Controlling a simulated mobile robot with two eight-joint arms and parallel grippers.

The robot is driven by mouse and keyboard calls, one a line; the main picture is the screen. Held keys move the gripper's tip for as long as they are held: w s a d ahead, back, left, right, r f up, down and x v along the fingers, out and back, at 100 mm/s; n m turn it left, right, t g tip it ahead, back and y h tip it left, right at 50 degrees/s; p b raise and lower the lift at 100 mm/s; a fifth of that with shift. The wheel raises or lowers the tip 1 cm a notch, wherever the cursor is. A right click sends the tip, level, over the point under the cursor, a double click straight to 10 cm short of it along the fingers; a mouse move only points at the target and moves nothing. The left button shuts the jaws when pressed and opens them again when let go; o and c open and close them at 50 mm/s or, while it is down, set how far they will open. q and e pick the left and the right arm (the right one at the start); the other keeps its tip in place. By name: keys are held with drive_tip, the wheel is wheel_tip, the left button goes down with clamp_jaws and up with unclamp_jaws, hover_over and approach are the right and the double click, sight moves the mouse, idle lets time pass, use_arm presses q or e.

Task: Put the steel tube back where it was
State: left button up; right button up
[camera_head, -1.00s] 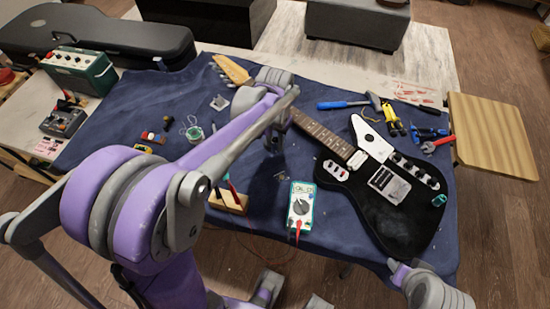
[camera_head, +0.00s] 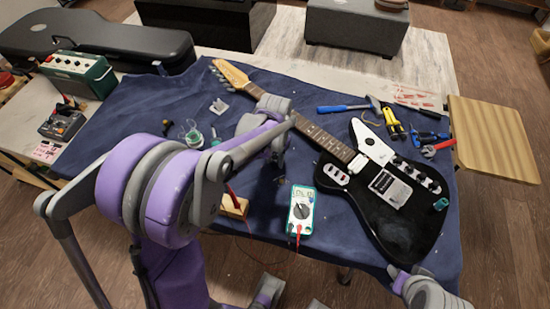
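I cannot pick out the steel tube for certain in the head view; it may be hidden by my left arm or too small to tell. My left gripper (camera_head: 279,168) points down over the blue mat (camera_head: 345,98), left of the guitar body and above the multimeter. Its fingers are small and dark here, so I cannot tell whether they are open or hold anything. Part of my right arm's end (camera_head: 402,277) shows at the bottom right, by the mat's front edge. Its fingertips are not clear.
A black electric guitar (camera_head: 402,225) lies on the mat's right side, its neck reaching to the upper left. A multimeter (camera_head: 301,209) and a wooden block (camera_head: 233,206) lie in front.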

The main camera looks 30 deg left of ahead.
sight(275, 158)
use_arm(q)
drive_tip(key=shift+o, duration=1.4)
drive_tip(key=shift+r, duration=0.1)
drive_tip(key=shift+r, duration=0.35)
wheel_tip(275, 158, up, 11)
drive_tip(key=p, duration=0.2)
drive_tip(key=s+d+f+t, duration=0.1)
drive_tip(key=s+d+t, duration=0.1)
drive_tip(key=s, duration=0.6)
drive_tip(key=s+d+f+t, duration=0.2)
drive_tip(key=s+d+t, duration=0.1)
drive_tip(key=s, duration=0.5)
drive_tip(key=shift+s+d, duration=0.3)
drive_tip(key=shift+d, duration=0.6)
drive_tip(key=shift+f, duration=0.1)
